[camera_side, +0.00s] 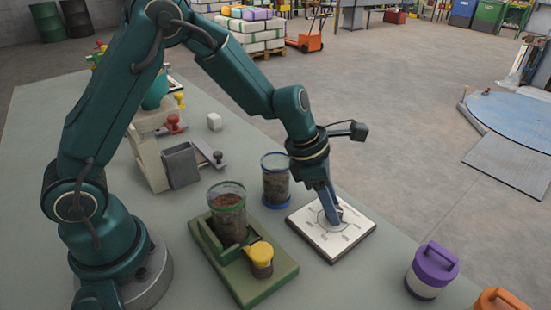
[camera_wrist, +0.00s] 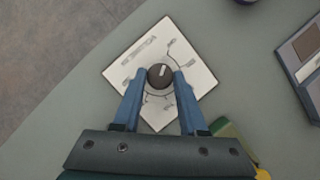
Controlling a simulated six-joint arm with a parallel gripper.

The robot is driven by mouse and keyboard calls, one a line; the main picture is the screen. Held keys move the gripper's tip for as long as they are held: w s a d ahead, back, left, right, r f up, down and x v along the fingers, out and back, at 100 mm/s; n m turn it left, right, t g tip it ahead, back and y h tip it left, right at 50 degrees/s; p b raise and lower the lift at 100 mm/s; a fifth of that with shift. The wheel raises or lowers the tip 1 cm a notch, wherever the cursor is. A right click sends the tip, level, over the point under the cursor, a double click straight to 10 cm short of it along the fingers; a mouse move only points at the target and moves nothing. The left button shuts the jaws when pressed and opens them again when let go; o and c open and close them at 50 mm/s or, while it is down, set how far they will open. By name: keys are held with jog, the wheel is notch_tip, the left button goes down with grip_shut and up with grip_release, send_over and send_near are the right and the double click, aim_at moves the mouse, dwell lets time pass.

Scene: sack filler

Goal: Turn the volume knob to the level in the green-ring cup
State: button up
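The volume knob (camera_wrist: 160,76) is a dark round knob with a white pointer mark, on a white square dial plate (camera_side: 310,235) with printed marks. In the wrist view the pointer aims up, slightly right. My gripper (camera_wrist: 160,74) reaches down to it, with one blue finger against each side; in the side view the fingers (camera_side: 330,212) hide most of the knob. The green-ring cup (camera_side: 228,204) is clear and stands upright in a green tray (camera_side: 255,291). Dark brown grains fill it to a little below the rim; its exact level is hard to read.
A blue-ring cup (camera_side: 275,182) with dark contents stands close behind-left of the plate. A small yellow-topped cup (camera_side: 262,256) sits in the tray's front. A purple-lidded jar (camera_side: 431,272) and an orange-lidded one (camera_side: 500,300) stand right. A grey box (camera_side: 181,166) stands left.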

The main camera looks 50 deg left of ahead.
grip_shut()
jog(key=m+g+h, duration=0.1)
jog(key=m, duration=0.3)
jog(key=shift+w+a, duration=0.1)
jog(key=shift+w, duration=0.1)
jog(key=m+g, duration=0.2)
jog(key=m, duration=0.3)
jog(key=shift+w, duration=0.15)
jog(key=m+g, duration=0.2)
jog(key=m, duration=0.2)
jog(key=shift+w+m, duration=0.15)
jog(key=shift+m, duration=0.15)
jog(key=shift+m+g+y, duration=0.3)
jog(key=shift+m+g, duration=0.2)
jog(key=shift+m, duration=1.5)
